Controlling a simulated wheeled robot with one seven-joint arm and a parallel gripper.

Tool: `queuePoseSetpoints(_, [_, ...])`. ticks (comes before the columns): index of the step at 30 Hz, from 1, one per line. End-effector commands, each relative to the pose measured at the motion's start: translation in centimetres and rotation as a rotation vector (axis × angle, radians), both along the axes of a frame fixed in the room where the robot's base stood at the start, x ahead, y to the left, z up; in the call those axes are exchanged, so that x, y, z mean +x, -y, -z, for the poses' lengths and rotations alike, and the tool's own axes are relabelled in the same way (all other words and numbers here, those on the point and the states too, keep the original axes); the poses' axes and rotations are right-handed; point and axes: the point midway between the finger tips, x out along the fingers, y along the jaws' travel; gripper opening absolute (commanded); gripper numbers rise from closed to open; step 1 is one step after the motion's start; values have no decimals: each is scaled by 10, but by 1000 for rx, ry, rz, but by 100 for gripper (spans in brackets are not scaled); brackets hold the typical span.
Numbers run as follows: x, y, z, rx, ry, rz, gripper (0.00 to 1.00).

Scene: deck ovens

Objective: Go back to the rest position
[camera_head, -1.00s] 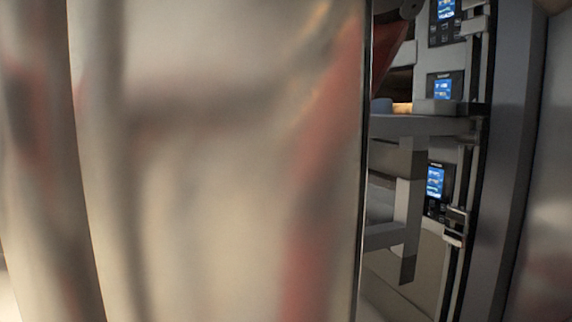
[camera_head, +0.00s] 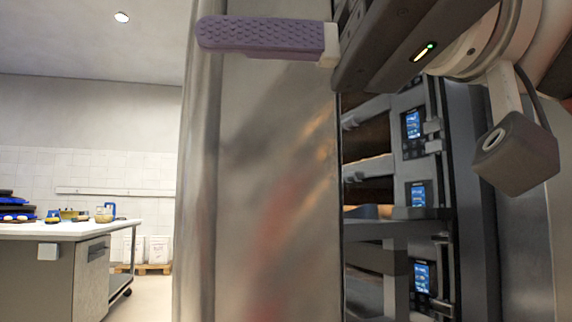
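My gripper (camera_head: 262,37) shows at the top of the head view. A purple, bumpy finger points left from a dark housing with a small lit strip. Only one finger can be made out, so its opening does not show. No held thing is visible. Behind the finger stands a tall, shiny metal panel (camera_head: 265,190), which fills the middle of the view. Whether the finger touches the panel cannot be told.
The deck ovens (camera_head: 418,195) with blue displays stand right of the panel, partly hidden by it. At left is a worktable (camera_head: 60,232) with dough and tools. A pallet (camera_head: 150,269) with white containers stands behind it. Open floor shows between table and panel.

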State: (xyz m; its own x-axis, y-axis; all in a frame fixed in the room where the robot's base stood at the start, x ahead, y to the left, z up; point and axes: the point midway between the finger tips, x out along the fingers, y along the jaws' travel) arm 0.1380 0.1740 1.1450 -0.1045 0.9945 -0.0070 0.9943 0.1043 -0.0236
Motion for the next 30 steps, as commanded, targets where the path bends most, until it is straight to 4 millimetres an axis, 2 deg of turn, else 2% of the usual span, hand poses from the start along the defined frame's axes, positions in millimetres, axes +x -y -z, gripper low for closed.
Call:
queuePoseSetpoints(5, [26, -3, 13, -37, -83, 86, 47])
queuePoseSetpoints(11, [62, -4, 39, -96, -201, 219, 47])
queuePoseSetpoints(17, [109, 2, 88, -187, -361, 413, 47])
queuePoseSetpoints(20, [132, 10, 125, -249, -452, 538, 47])
queuePoseSetpoints(23, [155, 24, 173, -330, -550, 691, 47])
queuePoseSetpoints(27, [175, 56, 253, -461, -670, 924, 47])
queuePoseSetpoints(29, [177, 73, 290, -526, -711, 1026, 47])
queuePoseSetpoints(30, [177, 86, 316, -573, -736, 1098, 47])
